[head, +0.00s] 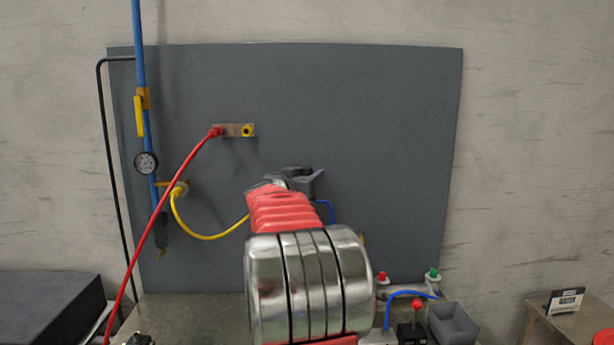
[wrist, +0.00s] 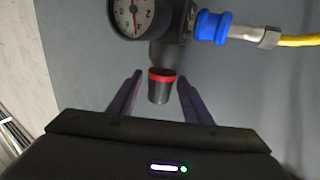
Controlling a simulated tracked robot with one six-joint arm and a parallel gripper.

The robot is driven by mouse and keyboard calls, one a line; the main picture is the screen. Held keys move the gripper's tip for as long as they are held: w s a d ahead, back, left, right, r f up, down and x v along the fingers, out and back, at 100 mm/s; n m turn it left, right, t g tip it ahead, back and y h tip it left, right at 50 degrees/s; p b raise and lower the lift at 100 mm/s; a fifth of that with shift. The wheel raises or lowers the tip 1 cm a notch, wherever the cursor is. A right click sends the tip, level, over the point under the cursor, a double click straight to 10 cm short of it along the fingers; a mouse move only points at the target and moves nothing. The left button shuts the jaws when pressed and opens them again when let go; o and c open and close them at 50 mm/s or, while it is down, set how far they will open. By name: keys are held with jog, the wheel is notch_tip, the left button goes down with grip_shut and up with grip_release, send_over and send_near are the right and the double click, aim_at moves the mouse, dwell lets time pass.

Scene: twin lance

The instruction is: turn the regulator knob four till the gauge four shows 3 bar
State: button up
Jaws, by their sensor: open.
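The regulator knob (wrist: 160,90) is a dark cylinder with a red ring, in the middle of the wrist view. It hangs below a dark regulator body. The gauge (wrist: 128,14), a white round dial, is cut off by the top edge; I cannot read its value. My gripper (wrist: 159,74) is open. Its two fingers stand on either side of the knob, with a gap visible on both sides. In the head view my gripper (head: 301,178) is in front of the grey panel, and my arm hides the regulator and knob.
A blue connector (wrist: 212,27) with a yellow hose (wrist: 300,40) joins the regulator. Another gauge (head: 146,162) is on the blue pipe at the left. A red hose (head: 165,205) crosses the left side. The panel's upper right (head: 390,120) is clear.

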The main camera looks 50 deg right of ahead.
jog(key=shift+c, duration=0.7)
jog(key=c, duration=0.9)
jog(key=shift+c, duration=0.2)
